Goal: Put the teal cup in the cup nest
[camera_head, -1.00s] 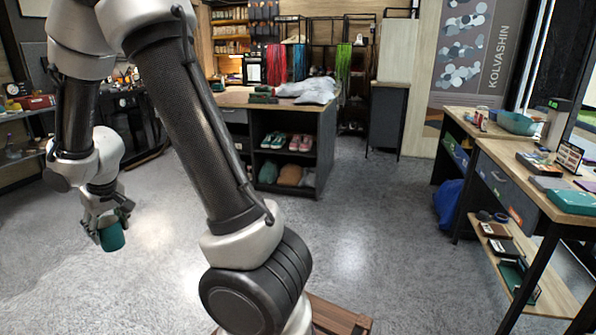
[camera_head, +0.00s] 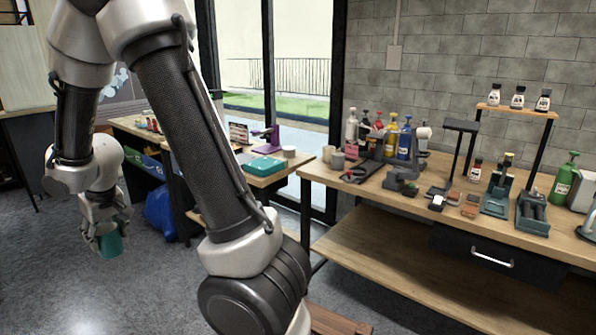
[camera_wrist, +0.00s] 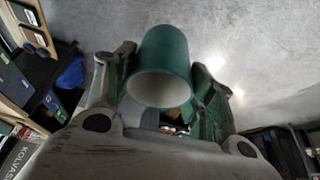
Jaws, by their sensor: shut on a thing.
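The teal cup (camera_head: 111,244) is held in my gripper (camera_head: 104,232) at the left of the head view, above the grey floor. In the wrist view the cup (camera_wrist: 160,62) sits between the two fingers of my gripper (camera_wrist: 162,88), its pale open mouth facing the camera. The fingers are shut on its sides. I cannot make out the cup nest for certain in either view.
A wooden workbench (camera_head: 400,205) on the right carries bottles, small stands and a green spray bottle (camera_head: 565,177). A smaller table with a teal box (camera_head: 264,166) stands left of it by the window. Open floor (camera_head: 70,270) lies at the lower left.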

